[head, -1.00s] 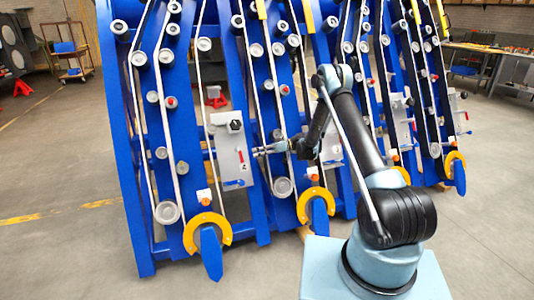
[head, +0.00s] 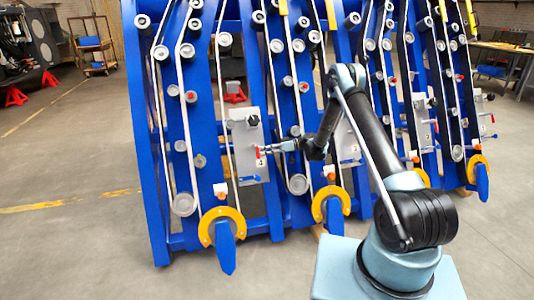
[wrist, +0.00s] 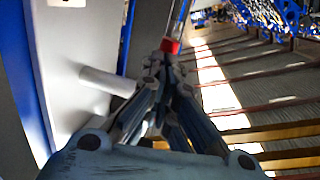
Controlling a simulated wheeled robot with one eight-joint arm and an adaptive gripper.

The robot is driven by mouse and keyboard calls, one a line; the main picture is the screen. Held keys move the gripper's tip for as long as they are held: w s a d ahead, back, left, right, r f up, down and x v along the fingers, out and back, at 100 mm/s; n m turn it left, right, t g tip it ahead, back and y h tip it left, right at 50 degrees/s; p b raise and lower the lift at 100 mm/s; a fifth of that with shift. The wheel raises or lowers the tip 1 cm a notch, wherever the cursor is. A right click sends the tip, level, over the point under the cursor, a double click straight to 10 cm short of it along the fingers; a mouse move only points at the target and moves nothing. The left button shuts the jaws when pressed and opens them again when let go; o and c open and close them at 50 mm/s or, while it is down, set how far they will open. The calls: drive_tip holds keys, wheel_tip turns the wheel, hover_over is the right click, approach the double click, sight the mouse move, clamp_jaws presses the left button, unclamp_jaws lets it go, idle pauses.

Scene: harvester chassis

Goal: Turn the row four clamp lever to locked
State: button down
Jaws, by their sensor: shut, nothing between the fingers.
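A grey clamp plate (head: 244,138) is mounted on the blue frame in the head view, with a small red lever tip (head: 258,152) low on its right side. My gripper (head: 268,149) reaches in from the right, its fingertips right beside the red tip. In the wrist view, my gripper (wrist: 168,62) is shut and empty. The red tip (wrist: 171,45) shows just beyond the fingertips; I cannot tell whether they touch. The pale plate (wrist: 75,55) is on the left, with a grey cylinder (wrist: 107,81) sticking out of it. I cannot read a row number.
A blue handle (head: 250,179) is at the plate's lower edge. Below it is a yellow half ring (head: 236,218) on the frame. Rollers and belts run up the frame around the plate. Open floor (head: 80,240) lies to the left.

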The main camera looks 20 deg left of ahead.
drive_tip(key=shift+s+a, duration=0.1)
drive_tip(key=shift+s, duration=0.1)
drive_tip(key=f+v, duration=0.1)
drive_tip(key=v, duration=1.3)
drive_tip(key=s+d+r+m+t+h, duration=0.2)
drive_tip(key=d+r+m, duration=0.15)
drive_tip(key=r, duration=0.55)
drive_tip(key=s+d+r+m+t+h, duration=0.1)
drive_tip(key=s+d+r+m, duration=0.1)
drive_tip(key=d+r, duration=0.45)
drive_tip(key=s+d+r+m+t+h, duration=0.3)
drive_tip(key=s+d+r+m+h, duration=0.1)
drive_tip(key=s+d+r, duration=0.6)
drive_tip(key=s+d+m+t+h, duration=0.1)
drive_tip(key=s+d+m+h, duration=0.1)
drive_tip(key=s+d, duration=0.5)
drive_tip(key=s+d+m+h, duration=0.2)
drive_tip(key=s+d, duration=0.1)
drive_tip(key=s, duration=0.8)
drive_tip(key=s+d+f+m+h, duration=0.1)
drive_tip(key=s+d+f+h, duration=0.1)
drive_tip(key=s+d+f, duration=0.2)
drive_tip(key=s+d+f+m+t+h, duration=0.1)
drive_tip(key=s+d+f+m+h, duration=0.1)
drive_tip(key=s+d+f, duration=0.2)
drive_tip(key=s+d, duration=0.3)
drive_tip(key=s, duration=0.3)
drive_tip(key=shift+s+f+t, duration=0.15)
drive_tip(key=shift+f+t, duration=0.15)
drive_tip(key=shift+f, duration=0.05)
